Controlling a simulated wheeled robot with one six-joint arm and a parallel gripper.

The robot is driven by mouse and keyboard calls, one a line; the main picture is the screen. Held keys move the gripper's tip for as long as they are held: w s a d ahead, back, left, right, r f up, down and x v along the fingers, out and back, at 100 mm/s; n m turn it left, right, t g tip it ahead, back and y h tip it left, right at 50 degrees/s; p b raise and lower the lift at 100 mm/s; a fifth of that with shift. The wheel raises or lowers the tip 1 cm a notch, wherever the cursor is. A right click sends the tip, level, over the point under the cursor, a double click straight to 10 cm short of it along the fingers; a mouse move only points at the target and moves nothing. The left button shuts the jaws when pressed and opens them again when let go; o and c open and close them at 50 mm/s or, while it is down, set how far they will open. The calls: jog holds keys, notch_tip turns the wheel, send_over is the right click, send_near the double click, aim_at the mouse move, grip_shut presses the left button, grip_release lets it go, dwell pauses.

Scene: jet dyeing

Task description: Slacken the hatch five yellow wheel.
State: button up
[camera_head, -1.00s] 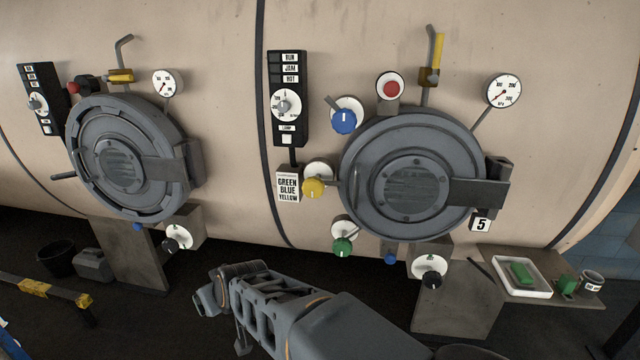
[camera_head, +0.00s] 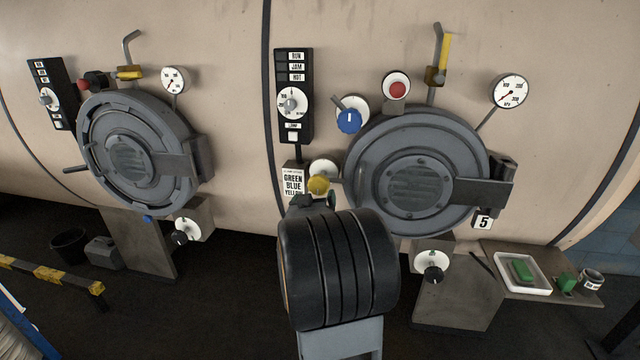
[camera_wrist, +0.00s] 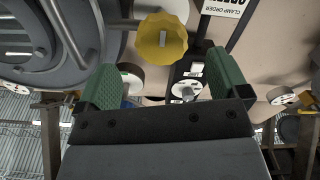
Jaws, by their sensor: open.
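The yellow wheel (camera_head: 318,184) sits on a white dial at the lower left of hatch five (camera_head: 415,180), which carries a "5" plate (camera_head: 484,222). In the wrist view the yellow wheel (camera_wrist: 161,35) shows a pale mark on its face. My gripper (camera_wrist: 163,80) is open and empty, its two green-padded fingers spread. The wheel appears beyond the fingertips, roughly centred between them; I cannot tell the exact gap. In the head view my gripper (camera_head: 318,201) is just below the wheel, mostly hidden behind my dark wrist.
A blue knob (camera_head: 349,121) is above the yellow wheel and a red button (camera_head: 397,89) above the hatch. A sign (camera_head: 293,181) reading "GREEN BLUE YELLOW" is close at left. My arm hides the green knob. A shelf with a white tray (camera_head: 523,290) is at lower right.

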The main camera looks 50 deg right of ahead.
aim_at(320, 185)
jog(key=p+x, duration=0.1)
jog(key=x, duration=0.7)
jog(key=shift+w+d+p, duration=0.15)
jog(key=shift+d+p, duration=0.15)
jog(key=shift+p, duration=0.1)
jog(key=c, duration=0.9)
